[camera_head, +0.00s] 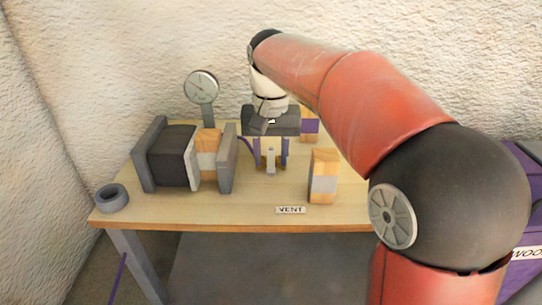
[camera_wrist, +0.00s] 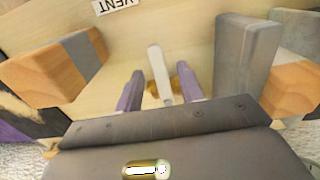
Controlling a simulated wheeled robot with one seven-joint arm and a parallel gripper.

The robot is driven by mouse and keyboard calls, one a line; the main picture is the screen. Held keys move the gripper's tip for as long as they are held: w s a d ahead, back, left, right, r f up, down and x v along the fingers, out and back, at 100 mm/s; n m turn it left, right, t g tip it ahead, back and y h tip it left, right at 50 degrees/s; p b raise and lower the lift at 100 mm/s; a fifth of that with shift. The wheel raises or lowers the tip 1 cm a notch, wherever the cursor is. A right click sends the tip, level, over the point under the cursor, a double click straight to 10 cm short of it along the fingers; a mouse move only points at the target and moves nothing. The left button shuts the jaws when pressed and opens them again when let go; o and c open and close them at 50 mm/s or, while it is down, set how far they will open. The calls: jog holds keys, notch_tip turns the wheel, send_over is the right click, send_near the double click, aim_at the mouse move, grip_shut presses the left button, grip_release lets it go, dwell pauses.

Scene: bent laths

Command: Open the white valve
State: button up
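The white valve shows as a pale upright lever handle (camera_head: 270,160) near the middle of the table; it also shows in the wrist view (camera_wrist: 159,72). A brass-coloured part (camera_wrist: 183,82) shows partly behind it. My gripper (camera_head: 266,152) points down over the handle from behind. Its two purple fingers are spread, one on each side of the handle, and in the wrist view (camera_wrist: 160,84) gaps show between the fingers and the handle. The valve's base is mostly hidden by the fingers and gripper body.
A wooden block with a grey band (camera_head: 323,178) stands close at right. A dark cylinder between grey plates (camera_head: 172,157) stands at left, with a grey ring (camera_head: 112,198) and gauge (camera_head: 202,87). A VENT label (camera_head: 291,210) is at the front edge.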

grip_shut()
dwell(0.3)
